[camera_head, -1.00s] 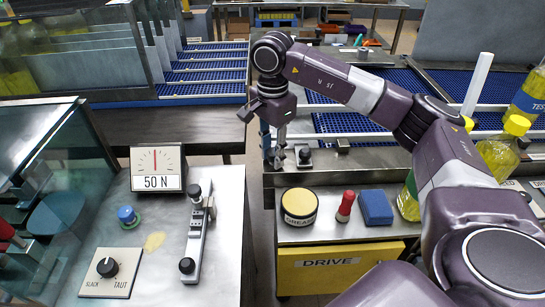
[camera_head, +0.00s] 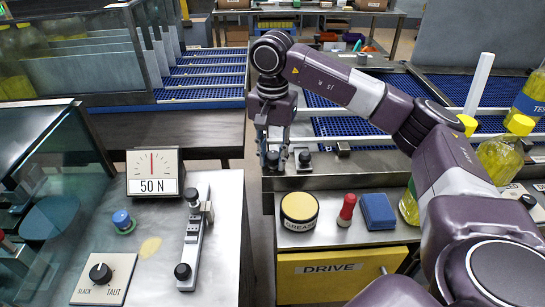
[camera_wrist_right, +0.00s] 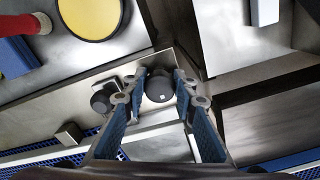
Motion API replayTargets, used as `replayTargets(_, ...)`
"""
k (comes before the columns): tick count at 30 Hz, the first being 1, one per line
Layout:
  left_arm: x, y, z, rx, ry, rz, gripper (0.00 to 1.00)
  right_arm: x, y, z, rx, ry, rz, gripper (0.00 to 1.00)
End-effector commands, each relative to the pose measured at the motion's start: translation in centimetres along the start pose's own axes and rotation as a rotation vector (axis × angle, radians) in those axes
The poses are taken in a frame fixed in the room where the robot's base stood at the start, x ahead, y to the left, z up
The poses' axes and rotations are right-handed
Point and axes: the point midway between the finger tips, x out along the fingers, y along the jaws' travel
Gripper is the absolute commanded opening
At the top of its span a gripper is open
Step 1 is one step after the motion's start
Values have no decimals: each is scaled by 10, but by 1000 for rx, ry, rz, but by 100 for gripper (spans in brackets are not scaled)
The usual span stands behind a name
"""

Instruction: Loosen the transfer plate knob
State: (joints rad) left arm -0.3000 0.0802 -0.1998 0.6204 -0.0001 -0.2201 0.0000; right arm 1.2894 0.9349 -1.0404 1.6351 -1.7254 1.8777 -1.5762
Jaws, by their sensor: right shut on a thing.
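The transfer plate knob (camera_wrist_right: 159,88) is a round black knob on a bare metal plate. It sits between the two blue-padded fingers of my right gripper (camera_wrist_right: 159,98) in the right wrist view, and the gripper is shut on it. In the head view my right gripper (camera_head: 277,155) points down at the metal edge beside the blue conveyor, with the knob (camera_head: 272,161) low between its fingers. A second, smaller dark knob (camera_wrist_right: 101,102) stands just left of the fingers in the wrist view. It also shows in the head view (camera_head: 304,157). My left gripper is not in view.
The yellow-lidded grease tin (camera_head: 299,208), a red-handled piece (camera_head: 347,209) and a blue block (camera_head: 378,211) stand on the cabinet top in front. The bench at left holds a 50 N gauge (camera_head: 154,173) and a slack/taut dial (camera_head: 101,273).

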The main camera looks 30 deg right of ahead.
Motion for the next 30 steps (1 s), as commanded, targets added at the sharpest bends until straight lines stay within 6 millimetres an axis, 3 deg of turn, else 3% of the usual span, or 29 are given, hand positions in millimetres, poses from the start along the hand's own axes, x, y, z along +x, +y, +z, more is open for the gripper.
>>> replayTargets(10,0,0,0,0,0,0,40,2,1,1,-2,-2,4,2)
replayTargets(11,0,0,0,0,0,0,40,2,1,1,-1,-2,4,29)
replayTargets(15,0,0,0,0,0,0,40,1,0,1,-1,-2,3,44)
replayTargets(25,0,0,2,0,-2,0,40,-2,0,0,-1,-1,0,44)
replayTargets(30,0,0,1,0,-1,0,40,-24,-1,0,-1,0,-2,44)
